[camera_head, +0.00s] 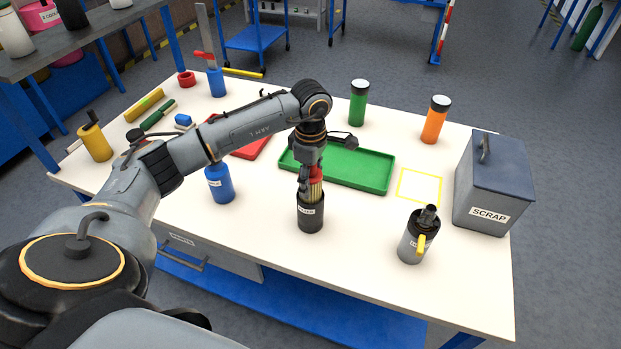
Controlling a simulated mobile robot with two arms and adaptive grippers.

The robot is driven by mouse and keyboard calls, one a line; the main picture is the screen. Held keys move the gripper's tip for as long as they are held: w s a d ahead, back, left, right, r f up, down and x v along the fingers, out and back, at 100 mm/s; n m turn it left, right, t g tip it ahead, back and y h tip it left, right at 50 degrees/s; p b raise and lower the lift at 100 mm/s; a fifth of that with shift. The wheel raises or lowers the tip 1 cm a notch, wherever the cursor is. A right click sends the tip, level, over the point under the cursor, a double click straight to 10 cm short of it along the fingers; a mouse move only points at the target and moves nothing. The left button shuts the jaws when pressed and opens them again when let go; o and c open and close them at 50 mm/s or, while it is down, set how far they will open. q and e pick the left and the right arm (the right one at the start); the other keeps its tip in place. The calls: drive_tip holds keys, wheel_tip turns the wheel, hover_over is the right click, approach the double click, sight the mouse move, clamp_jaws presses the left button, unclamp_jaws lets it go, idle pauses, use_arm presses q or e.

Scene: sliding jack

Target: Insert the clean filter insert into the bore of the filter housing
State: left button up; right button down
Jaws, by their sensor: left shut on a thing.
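The clean filter insert (315,191), a pale ribbed cylinder with a red top, stands roughly upright at the mouth of the filter housing. The filter housing (311,216) is a black upright cylinder with a white label, near the middle of the table. My left gripper (312,166) is above the housing, pointing down and shut on the insert's red top. The insert's lower end is hidden, seemingly inside the bore; how deep I cannot tell. My right gripper is not in view.
A green tray (372,175) lies just behind the housing. A blue bottle (220,185) stands left, and a grey canister (411,247) with a yellow handle stands right. A grey scrap bin (490,192) is at the right edge. The table's front (360,270) is clear.

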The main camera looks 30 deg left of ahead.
use_arm(q)
drive_tip(key=shift+f+b, duration=1.1)
drive_tip(key=shift+f, duration=0.35)
drive_tip(key=o, duration=1.2)
drive_tip(key=shift+o, duration=0.2)
wheel_tip(320, 180, up, 12)
